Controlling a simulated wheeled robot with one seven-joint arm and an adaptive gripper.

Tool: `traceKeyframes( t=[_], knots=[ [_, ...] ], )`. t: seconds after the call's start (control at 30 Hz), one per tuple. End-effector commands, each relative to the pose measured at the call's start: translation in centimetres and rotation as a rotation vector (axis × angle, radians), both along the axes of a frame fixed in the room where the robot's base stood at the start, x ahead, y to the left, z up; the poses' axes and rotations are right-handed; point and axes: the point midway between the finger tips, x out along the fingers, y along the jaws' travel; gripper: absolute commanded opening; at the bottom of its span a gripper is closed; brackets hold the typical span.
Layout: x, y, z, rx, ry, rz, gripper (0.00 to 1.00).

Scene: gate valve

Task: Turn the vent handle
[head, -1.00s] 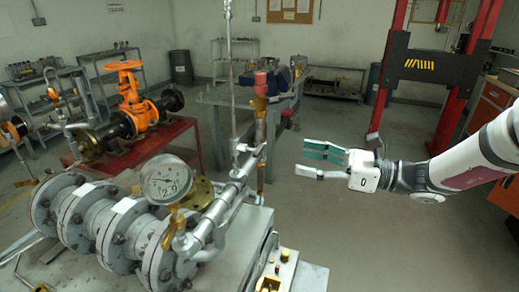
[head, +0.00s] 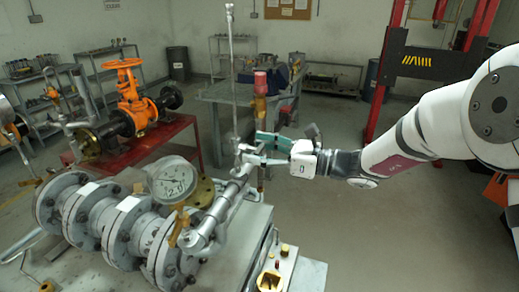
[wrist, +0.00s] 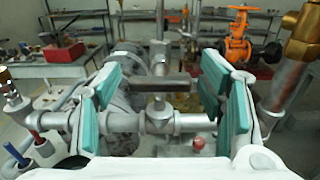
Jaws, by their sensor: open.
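The vent handle (wrist: 160,84) is a short dark-grey crossbar above a pale pipe tee in the wrist view. In the head view, the handle area (head: 245,148) lies at the upper end of the slanted grey pipe and is partly hidden by my fingers. My gripper (head: 256,147) reaches in from the right at that end of the pipe. In the wrist view, my gripper's (wrist: 166,85) teal-padded fingers are wide apart, with the handle appearing between them and a gap on each side. I cannot tell whether the fingertips reach past the handle.
A thin upright rod (head: 230,75) and a red-topped brass fitting (head: 261,84) stand close to my gripper. A pressure gauge (head: 173,180) and a flanged pipe (head: 105,225) are at left. An orange gate valve (head: 135,112) stands behind.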

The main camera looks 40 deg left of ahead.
Motion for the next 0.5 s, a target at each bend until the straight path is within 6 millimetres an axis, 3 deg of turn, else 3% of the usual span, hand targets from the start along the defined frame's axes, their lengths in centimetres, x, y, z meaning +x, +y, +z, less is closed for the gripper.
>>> traceKeyframes(
  t=[0.07,0.3,0.5],
  knots=[
    [0.02,-0.02,-0.01,0.0,0.0,0.0,0.63],
    [0.02,-0.04,0.0,0.0,0.0,0.0,0.14],
    [0.03,-0.04,0.0,0.002,-0.006,0.0,0.14]
  ],
)
